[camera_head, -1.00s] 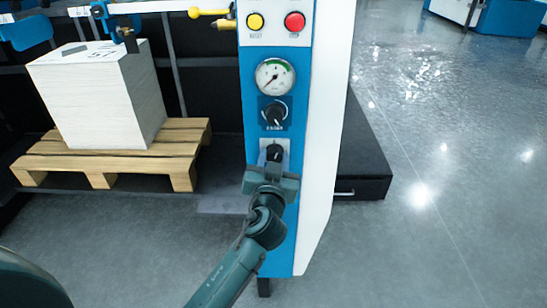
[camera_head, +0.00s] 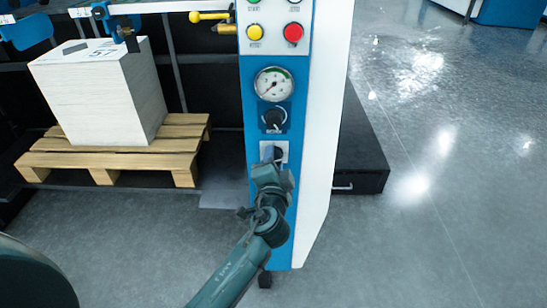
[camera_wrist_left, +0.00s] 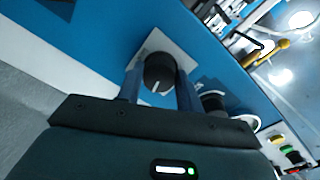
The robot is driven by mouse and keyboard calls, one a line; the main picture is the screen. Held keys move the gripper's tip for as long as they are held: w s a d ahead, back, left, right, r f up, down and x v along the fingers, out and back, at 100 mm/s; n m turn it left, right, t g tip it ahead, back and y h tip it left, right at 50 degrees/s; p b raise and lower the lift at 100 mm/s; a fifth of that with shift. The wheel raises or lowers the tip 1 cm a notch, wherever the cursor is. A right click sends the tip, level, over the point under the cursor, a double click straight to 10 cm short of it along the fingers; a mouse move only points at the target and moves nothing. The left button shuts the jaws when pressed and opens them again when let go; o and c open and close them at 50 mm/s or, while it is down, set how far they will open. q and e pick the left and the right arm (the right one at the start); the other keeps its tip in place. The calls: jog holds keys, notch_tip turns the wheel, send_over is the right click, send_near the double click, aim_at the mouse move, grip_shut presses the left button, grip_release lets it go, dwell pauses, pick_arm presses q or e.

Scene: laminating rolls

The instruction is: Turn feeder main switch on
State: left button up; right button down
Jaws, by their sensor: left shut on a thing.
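The feeder main switch (camera_head: 274,152) is a black rotary knob on a pale square plate, low on the blue front of the machine column. In the left wrist view the knob (camera_wrist_left: 160,72) shows a short white mark and sits between my two fingers. My left gripper (camera_head: 272,168) reaches up to it from below, tilted in the head view, and is shut on the knob. The gripper (camera_wrist_left: 157,92) partly hides the knob and plate in the head view. My right gripper is not in view.
Above the switch are another black knob (camera_head: 274,117), a round gauge (camera_head: 273,84), a yellow button (camera_head: 255,32) and a red button (camera_head: 293,32). A paper stack (camera_head: 100,98) stands on a wooden pallet (camera_head: 110,160) at left. The floor at right is open.

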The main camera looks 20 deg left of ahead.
pick_arm(q)
jog(key=m+p, duration=0.1)
jog(key=m, duration=0.1)
jog(key=shift+w+r+m, duration=0.1)
jog(key=shift+r+m, duration=0.05)
jog(key=shift+m, duration=0.25)
dwell(0.5)
jog(key=o, duration=1)
